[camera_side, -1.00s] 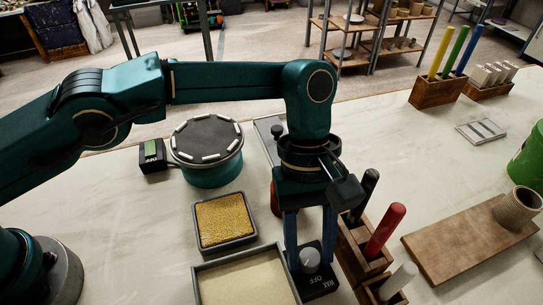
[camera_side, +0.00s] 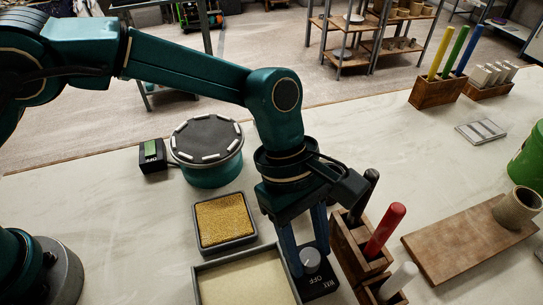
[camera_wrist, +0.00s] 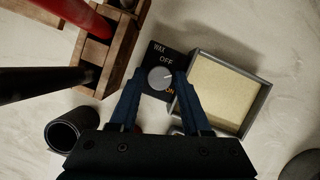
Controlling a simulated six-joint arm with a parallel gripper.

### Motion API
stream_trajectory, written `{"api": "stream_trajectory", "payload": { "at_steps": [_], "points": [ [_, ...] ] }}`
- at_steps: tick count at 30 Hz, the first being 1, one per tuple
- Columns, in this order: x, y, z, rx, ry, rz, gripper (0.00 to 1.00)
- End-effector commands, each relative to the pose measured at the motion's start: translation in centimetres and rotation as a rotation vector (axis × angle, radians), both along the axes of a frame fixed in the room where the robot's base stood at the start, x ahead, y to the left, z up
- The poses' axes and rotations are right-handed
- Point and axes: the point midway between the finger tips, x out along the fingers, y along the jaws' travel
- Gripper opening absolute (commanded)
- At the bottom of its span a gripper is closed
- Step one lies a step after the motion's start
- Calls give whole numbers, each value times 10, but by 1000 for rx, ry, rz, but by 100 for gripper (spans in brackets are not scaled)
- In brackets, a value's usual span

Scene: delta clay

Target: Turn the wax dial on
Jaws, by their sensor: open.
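The wax dial is a round grey knob (camera_side: 310,260) on a small black box labelled WAX (camera_side: 322,282), with OFF and ON marks. In the wrist view the knob (camera_wrist: 160,78) is upper centre, with OFF above it and ON below it to the right. My gripper (camera_side: 308,264) is open, its blue fingers tilted down to the box. In the wrist view the fingertips of my gripper (camera_wrist: 157,76) lie on either side of the knob, with visible gaps. I cannot tell whether they touch it. A finger hides part of the box in the side view.
A pale wax tray (camera_side: 243,281) sits directly left of the box, and a gold-filled tray (camera_side: 224,221) lies behind it. A wooden rack (camera_side: 350,243) with red, black and white-handled tools stands close on the right. A turntable (camera_side: 207,150) is farther back.

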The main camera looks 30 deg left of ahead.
Motion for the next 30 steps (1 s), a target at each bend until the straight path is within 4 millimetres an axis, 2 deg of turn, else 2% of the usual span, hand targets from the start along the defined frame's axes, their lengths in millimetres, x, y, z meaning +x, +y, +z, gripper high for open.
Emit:
{"api": "stream_trajectory", "payload": {
  "at_steps": [13, 21, 30],
  "points": [
    [-4, 2, 1, 0, -1, 492, 51],
    [-1, 22, 53, -6, -5, 486, 51],
    [31, 48, 93, -80, -76, 582, 51]
  ]
}}
